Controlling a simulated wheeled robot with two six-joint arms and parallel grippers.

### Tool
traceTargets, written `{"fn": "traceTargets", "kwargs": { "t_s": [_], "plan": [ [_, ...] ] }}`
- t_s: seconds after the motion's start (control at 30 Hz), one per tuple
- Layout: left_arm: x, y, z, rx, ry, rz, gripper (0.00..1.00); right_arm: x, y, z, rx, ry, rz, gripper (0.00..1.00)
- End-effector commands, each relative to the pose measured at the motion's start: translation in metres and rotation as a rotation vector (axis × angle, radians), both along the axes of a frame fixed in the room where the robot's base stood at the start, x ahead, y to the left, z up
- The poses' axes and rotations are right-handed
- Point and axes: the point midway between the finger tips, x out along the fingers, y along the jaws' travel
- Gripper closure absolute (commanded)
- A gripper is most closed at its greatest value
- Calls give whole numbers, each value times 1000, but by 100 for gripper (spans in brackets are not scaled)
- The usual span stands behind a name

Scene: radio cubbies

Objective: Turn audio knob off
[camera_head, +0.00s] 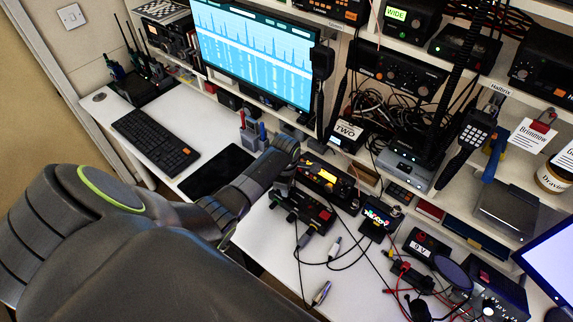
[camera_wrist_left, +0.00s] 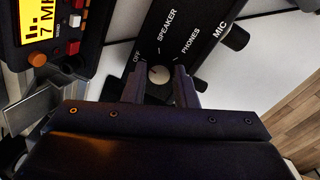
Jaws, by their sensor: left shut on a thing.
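In the left wrist view, a round knob (camera_wrist_left: 158,76) with a pale face sits on a black audio box (camera_wrist_left: 182,18). White labels OFF, SPEAKER and PHONES fan around the knob, OFF at its upper left. The fingers of my left gripper (camera_wrist_left: 160,70) stand on either side of the knob and are shut on it. I cannot tell clearly which label the knob points at. In the head view my left arm reaches in from the left to the desk beside the radio; its fingertips and the knob are hidden there. My right gripper is not in view.
A radio with an orange display (camera_head: 325,177) stands close to my left wrist; it also shows in the wrist view (camera_wrist_left: 42,25). A black pad (camera_head: 217,171) and keyboard (camera_head: 155,140) lie left. Cables and small devices crowd the right.

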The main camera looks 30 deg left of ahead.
Motion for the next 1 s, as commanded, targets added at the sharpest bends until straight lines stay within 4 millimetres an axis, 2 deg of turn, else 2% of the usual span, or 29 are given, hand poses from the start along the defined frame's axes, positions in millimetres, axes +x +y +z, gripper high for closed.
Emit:
{"fn": "traceTargets", "kwargs": {
  "t_s": [0.03, 0.3, 0.97, 1.0],
  "plan": [
    [0, -1, 4, -1, 3, 32, 97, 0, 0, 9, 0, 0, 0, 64],
    [0, -1, 2, 0, 1, 169, 97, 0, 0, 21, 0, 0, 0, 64],
    [1, -1, 0, 0, -1, 230, 97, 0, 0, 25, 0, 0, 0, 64],
    [1, -1, 0, 0, -1, 229, 72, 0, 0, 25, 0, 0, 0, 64]
  ]
}}
